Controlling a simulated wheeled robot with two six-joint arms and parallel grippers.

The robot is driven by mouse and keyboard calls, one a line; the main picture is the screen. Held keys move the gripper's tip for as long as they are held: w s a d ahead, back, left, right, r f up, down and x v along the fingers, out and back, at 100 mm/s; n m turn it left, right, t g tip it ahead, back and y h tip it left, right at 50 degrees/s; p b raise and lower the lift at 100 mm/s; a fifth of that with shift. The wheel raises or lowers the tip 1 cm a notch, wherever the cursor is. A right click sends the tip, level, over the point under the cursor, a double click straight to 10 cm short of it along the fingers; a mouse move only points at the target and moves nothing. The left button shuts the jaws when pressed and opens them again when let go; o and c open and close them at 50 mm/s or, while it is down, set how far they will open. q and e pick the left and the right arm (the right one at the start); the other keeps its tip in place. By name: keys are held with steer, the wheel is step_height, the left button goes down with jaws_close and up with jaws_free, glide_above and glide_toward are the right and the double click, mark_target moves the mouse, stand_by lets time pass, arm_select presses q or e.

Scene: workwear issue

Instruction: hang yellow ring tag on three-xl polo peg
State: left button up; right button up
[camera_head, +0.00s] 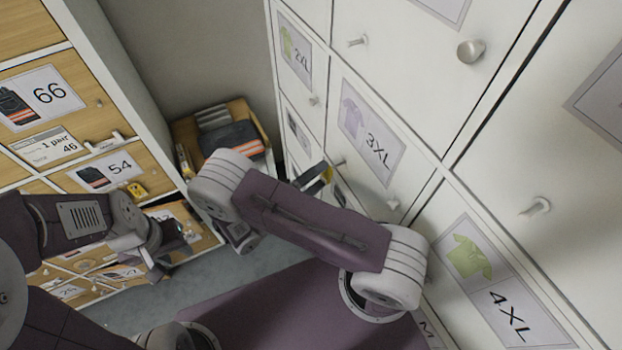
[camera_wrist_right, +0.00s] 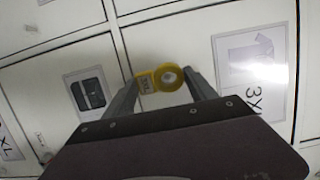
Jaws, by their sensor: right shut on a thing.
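My right gripper (camera_head: 318,180) is shut on the yellow ring tag (camera_wrist_right: 148,82), which sits between the fingertips in the right wrist view, its round ring facing the camera. The white 3XL door carries a label with a purple polo (camera_head: 370,135); this label also shows right of the gripper in the wrist view (camera_wrist_right: 252,62).
White doors with 2XL (camera_head: 297,50) and 4XL (camera_head: 490,275) labels flank the 3XL door, with pegs standing out. A wooden box (camera_head: 260,115) with folded clothing stands at the back.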

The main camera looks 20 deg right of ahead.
steer(key=shift+d, duration=0.55)
steer(key=shift+w+d+f, duration=0.1)
steer(key=shift+d+f, duration=0.05)
steer(key=shift+d, duration=0.9)
steer(key=shift+d+f, duration=0.1)
steer(key=shift+d, duration=0.4)
steer(key=shift+d, duration=0.1)
steer(key=o, duration=1.5)
steer(key=shift+o, duration=0.2)
steer(key=b, duration=0.4)
glide_toward(325, 177)
steer(key=x, duration=0.3)
steer(key=shift+d+f, duration=0.1)
steer(key=shift+d, duration=0.05)
